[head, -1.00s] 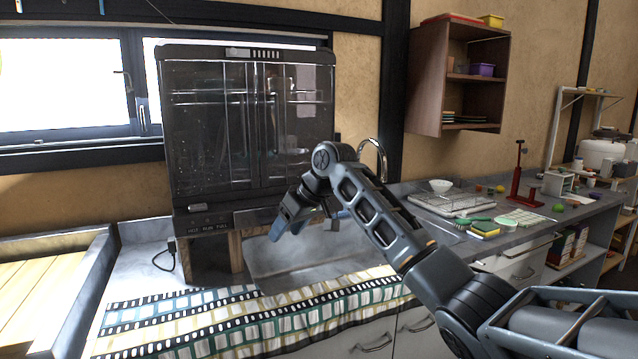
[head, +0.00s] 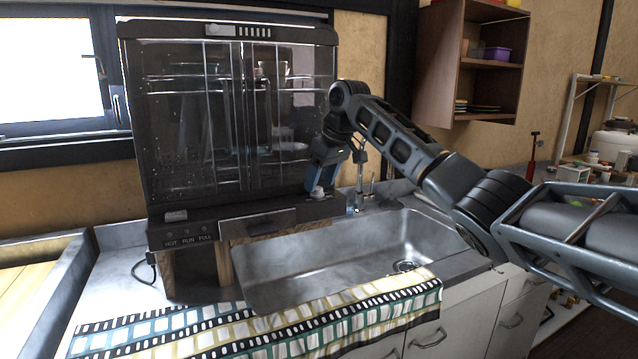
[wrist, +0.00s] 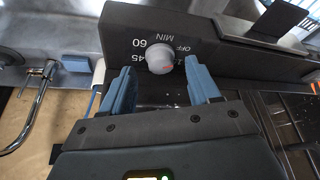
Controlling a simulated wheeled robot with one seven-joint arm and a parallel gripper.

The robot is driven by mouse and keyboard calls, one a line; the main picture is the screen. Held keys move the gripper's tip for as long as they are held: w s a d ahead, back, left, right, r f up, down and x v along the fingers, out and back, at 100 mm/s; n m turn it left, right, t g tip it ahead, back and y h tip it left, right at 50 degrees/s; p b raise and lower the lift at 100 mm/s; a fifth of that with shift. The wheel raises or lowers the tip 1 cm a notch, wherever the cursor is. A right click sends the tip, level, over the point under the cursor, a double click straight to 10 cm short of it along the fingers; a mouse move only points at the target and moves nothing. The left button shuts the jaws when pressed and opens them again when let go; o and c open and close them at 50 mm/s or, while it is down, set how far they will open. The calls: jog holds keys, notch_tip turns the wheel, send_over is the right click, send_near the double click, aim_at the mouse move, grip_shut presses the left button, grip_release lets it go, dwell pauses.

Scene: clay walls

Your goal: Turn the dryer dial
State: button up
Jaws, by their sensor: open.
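The dryer (head: 232,120) is a dark cabinet with clear doors standing behind the sink. Its dial (wrist: 160,58) is a pale round knob with a red mark, on a dark panel printed MIN, 60, 45 and OFF. In the head view the dial (head: 317,192) sits at the right end of the dryer's base. My gripper (wrist: 158,88) is open, with its two blue fingers on either side of the dial in the wrist view. Whether the fingers touch the dial I cannot tell. In the head view my gripper (head: 321,180) is at the dial, its fingertips partly hidden.
A metal sink (head: 340,250) lies below the dryer, with a faucet (head: 360,175) close to the right of my gripper. A striped towel (head: 260,322) lies along the counter's front edge. A wooden wall shelf (head: 470,65) hangs at the right.

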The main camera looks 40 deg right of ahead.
jog(key=shift+x, duration=0.9)
jog(key=shift+c, duration=0.2)
jog(key=c, duration=1)
jog(key=shift+o, duration=0.2)
